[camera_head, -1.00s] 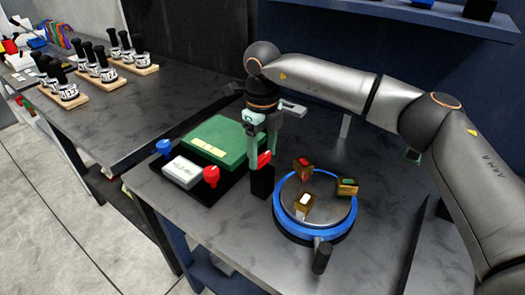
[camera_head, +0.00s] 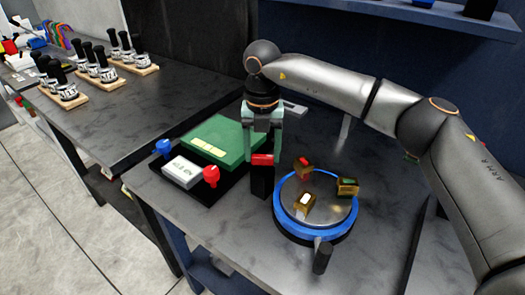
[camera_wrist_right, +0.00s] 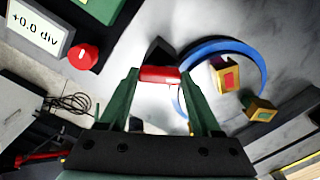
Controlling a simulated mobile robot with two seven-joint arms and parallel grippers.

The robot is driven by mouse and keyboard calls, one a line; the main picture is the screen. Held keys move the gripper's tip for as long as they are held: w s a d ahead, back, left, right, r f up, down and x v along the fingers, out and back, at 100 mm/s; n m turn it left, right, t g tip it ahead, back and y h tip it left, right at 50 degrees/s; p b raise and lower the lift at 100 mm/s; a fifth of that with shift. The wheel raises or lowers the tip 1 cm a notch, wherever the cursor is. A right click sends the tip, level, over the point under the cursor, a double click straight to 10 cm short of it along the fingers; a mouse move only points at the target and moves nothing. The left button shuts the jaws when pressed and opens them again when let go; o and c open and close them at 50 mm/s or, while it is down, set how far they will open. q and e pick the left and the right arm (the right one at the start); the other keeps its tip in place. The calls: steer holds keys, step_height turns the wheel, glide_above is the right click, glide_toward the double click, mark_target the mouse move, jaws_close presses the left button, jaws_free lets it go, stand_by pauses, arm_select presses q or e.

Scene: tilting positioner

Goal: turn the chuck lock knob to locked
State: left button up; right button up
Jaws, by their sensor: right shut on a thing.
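The red chuck lock knob (camera_head: 262,160) sits on top of a black post (camera_head: 262,185) just left of the round chuck (camera_head: 330,205). My right gripper (camera_head: 262,158) points down over the post, with one finger at each end of the knob. It is shut on the knob. In the right wrist view the red bar of the knob (camera_wrist_right: 160,75) lies crosswise between the green fingers. The chuck has a blue rim and carries several brown jaws with coloured tops. My left gripper is not in view.
Left of the post, a black base carries a green block (camera_head: 222,137), a white display box (camera_head: 181,171) and red (camera_head: 211,174) and blue (camera_head: 162,147) knobs. A black-handled lever (camera_head: 322,258) sticks out at the chuck's front. A shelf (camera_head: 420,15) runs behind.

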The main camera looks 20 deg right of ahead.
mark_target(262, 156)
steer(key=m, duration=0.6)
steer(key=shift+m, duration=0.4)
stand_by(0.3)
steer(key=o, duration=1.4)
step_height(262, 156, up, 13)
steer(key=shift+f, duration=0.2)
